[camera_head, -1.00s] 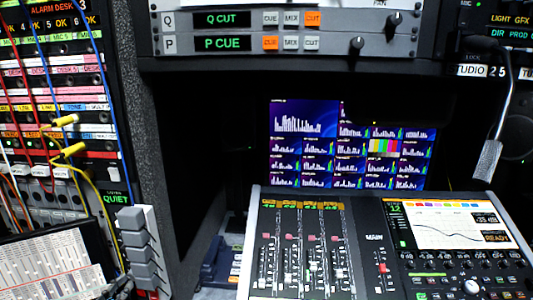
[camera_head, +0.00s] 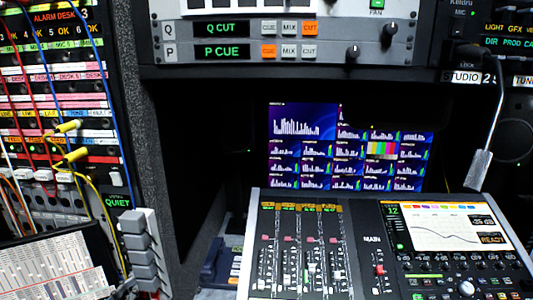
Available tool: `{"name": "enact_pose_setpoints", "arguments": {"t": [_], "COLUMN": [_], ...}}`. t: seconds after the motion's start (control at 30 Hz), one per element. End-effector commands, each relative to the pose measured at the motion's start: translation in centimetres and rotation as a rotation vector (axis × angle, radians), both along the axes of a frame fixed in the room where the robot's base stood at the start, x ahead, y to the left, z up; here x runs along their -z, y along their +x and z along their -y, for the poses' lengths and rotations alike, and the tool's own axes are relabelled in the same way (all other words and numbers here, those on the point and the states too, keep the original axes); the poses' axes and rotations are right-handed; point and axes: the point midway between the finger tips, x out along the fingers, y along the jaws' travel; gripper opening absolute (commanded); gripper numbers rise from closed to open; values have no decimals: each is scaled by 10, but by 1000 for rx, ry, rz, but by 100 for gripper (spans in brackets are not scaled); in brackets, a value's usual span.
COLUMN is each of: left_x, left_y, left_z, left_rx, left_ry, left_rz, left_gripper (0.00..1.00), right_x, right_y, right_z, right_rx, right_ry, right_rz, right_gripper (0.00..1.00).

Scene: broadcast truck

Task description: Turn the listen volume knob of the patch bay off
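The patch bay (camera_head: 60,110) fills the left side, with red, blue, white and yellow cords plugged into its labelled rows. A small green "QUIET" display (camera_head: 118,201) with a listen label sits at its lower right edge. A row of small round fittings (camera_head: 60,198) is at the bay's bottom. I cannot make out the fingers of my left gripper. My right gripper does not show.
A mixing console (camera_head: 375,245) stands at lower right, below a wall monitor (camera_head: 345,150). A cue panel (camera_head: 285,42) with knobs hangs above. A gooseneck (camera_head: 480,168) hangs at right. Yellow cords loop out from the bay.

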Motion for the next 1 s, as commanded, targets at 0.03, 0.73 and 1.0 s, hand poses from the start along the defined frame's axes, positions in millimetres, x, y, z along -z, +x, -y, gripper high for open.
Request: {"name": "enact_pose_setpoints", "arguments": {"t": [0.03, 0.73, 1.0], "left_x": [-4, 0, 4], "left_y": [1, -2, -2], "left_z": [4, 7, 9], "left_rx": [4, -2, -3], "left_ry": [-1, 0, -1], "left_rz": [4, -5, -6], "left_gripper": [0, 0, 0], "right_x": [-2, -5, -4], "right_y": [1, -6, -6], "right_z": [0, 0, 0], "right_rx": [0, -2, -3], "right_ry": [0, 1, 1], "right_rz": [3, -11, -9], "right_gripper": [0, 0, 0]}}
